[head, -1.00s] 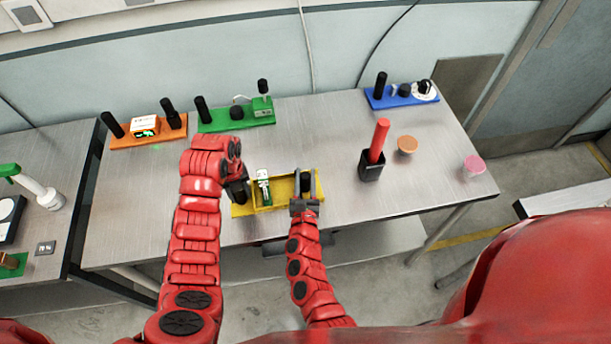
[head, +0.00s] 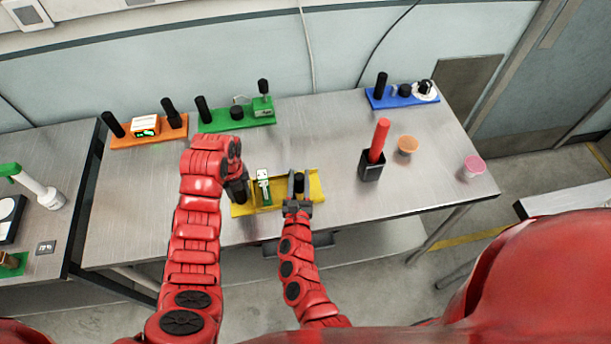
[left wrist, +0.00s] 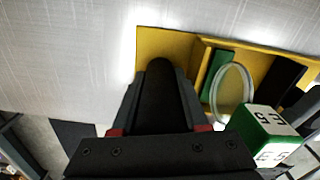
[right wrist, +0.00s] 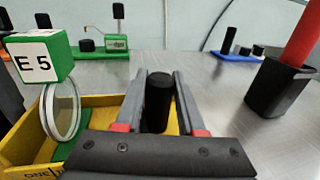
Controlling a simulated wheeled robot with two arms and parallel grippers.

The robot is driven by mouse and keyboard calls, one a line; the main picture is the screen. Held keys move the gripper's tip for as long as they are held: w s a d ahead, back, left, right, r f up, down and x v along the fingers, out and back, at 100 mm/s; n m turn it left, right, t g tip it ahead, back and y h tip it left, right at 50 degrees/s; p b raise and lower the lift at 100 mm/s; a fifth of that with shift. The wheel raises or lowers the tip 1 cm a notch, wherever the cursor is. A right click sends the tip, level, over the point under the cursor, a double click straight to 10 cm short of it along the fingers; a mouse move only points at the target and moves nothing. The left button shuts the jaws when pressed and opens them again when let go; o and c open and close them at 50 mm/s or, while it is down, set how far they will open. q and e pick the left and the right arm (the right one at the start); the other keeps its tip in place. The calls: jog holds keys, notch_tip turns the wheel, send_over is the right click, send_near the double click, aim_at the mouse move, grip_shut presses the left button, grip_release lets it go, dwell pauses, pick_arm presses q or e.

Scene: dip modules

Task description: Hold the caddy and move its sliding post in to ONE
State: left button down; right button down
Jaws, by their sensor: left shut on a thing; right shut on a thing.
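The yellow caddy (head: 317,188) lies near the table's front edge. My left gripper (head: 239,188) is shut on the black post at its left end, also seen in the left wrist view (left wrist: 160,95). My right gripper (head: 299,184) is shut on the black sliding post (right wrist: 158,100) toward the caddy's right part. Between the grippers stands a green block (head: 264,178) with white faces, marked "E 5" in the right wrist view, above a clear ring (right wrist: 61,112). The word "ONE" shows on the caddy's wall at that view's lower left, partly cut off.
Orange (head: 148,140), green (head: 236,123) and blue (head: 402,100) modules stand along the back. A black cup (head: 371,166) with a red stick, an orange cup (head: 407,145) and a pink cup (head: 473,168) stand to the right. Bare table lies behind the caddy.

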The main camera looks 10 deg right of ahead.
jog(key=a, duration=0.3)
jog(key=shift+a, duration=0.1)
jog(key=c, duration=0.5)
grip_release()
jog(key=shift+s, duration=0.1)
jog(key=v, duration=1)
jog(key=shift+s+f, duration=0.1)
jog(key=shift+s, duration=0.25)
jog(key=shift+s+a, duration=0.1)
jog(key=shift+s, duration=0.45)
